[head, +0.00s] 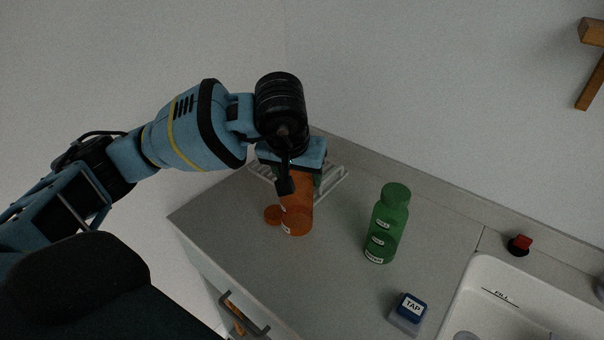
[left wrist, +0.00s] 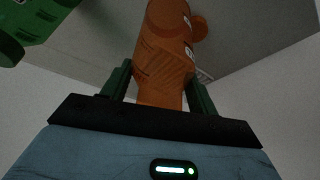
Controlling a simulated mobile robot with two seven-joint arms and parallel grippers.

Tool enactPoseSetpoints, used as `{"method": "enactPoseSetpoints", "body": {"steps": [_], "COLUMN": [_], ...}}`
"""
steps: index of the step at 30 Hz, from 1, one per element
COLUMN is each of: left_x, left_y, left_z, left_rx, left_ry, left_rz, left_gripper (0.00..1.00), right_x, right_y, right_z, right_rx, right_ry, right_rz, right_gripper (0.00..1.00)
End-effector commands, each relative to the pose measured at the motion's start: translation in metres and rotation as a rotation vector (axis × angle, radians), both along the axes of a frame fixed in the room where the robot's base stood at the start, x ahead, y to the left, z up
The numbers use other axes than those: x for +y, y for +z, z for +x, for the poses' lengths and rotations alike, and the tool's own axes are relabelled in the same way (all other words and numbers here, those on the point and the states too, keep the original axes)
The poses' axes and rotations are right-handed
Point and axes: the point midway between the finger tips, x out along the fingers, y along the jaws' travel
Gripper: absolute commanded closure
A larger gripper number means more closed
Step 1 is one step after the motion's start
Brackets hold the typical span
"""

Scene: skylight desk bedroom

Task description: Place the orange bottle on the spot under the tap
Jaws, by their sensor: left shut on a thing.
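The orange bottle (head: 298,212) is at the back left of the counter, below my left gripper (head: 297,178). My left gripper is shut on its upper part from above, and the arm hides some of it. In the left wrist view the orange bottle (left wrist: 165,50) sits between the two green fingers of the gripper (left wrist: 160,88). A round orange piece (head: 273,214) shows beside the bottle. I cannot tell whether the bottle touches the counter. The sink (head: 470,292) at the lower right bears a FILL mark (head: 500,297). My right gripper is not in view.
A green bottle (head: 388,225) stands mid-counter, between the orange bottle and the sink. A small blue-topped block labelled TAP (head: 411,306) is near the sink's left edge. A red-topped knob (head: 519,243) is behind the sink. A white rack (head: 333,180) lies behind the gripper.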

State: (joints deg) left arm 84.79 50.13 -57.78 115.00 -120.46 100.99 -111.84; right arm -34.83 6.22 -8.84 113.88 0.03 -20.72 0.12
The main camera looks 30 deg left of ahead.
Motion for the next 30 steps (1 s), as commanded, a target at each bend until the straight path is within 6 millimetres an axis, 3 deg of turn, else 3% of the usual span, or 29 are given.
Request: {"method": "enactPoseSetpoints", "body": {"steps": [3,9,19,25,30], "left_x": [0.006,0.012,0.015,0.015,0.015], "left_y": [-0.001,-0.003,-0.004,-0.033,-0.039], "left_z": [0.019,0.035,0.045,0.043,0.044], "left_rx": [0.0,0.0,0.0,0.001,-0.002], "left_ry": [0.001,-0.001,0.0,-0.002,-0.002], "left_rz": [-0.002,-0.001,-0.001,0.0,-0.001], "left_gripper": [0.78,0.78,0.78,0.78,0.78], "right_x": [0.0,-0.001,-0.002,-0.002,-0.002], "right_y": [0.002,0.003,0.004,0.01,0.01], "right_z": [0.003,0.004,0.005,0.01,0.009], "right_rx": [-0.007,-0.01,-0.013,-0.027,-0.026], "right_ry": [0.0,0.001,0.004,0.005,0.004], "right_rz": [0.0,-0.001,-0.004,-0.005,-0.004], "right_gripper": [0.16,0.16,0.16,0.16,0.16]}}
